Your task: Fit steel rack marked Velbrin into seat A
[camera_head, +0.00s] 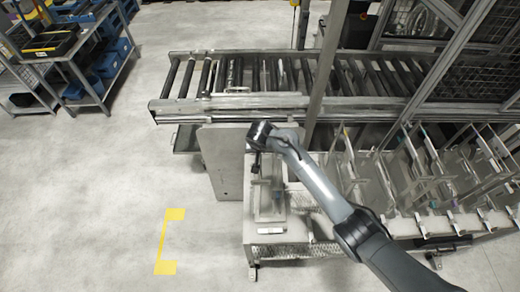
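My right arm reaches in from the lower right. Its gripper (257,166) is a small dark shape over the upper end of a pale metal stand (250,225) in the middle. I cannot tell whether its fingers are open or shut, or whether they touch anything. A narrow upright steel frame (268,207) shows on the stand below the gripper, partly behind the wrist. Several thin steel racks (385,180) stand in a row at the right, with small coloured marks. No name Velbrin or seat letter is legible. My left gripper is not in view.
A roller conveyor (180,80) runs across the back, with a grey panel (222,165) in front of it. Metal posts and mesh guarding (490,65) stand at the right. A shelf with blue bins (90,80) is at the upper left. The left floor is clear around a yellow marking (165,240).

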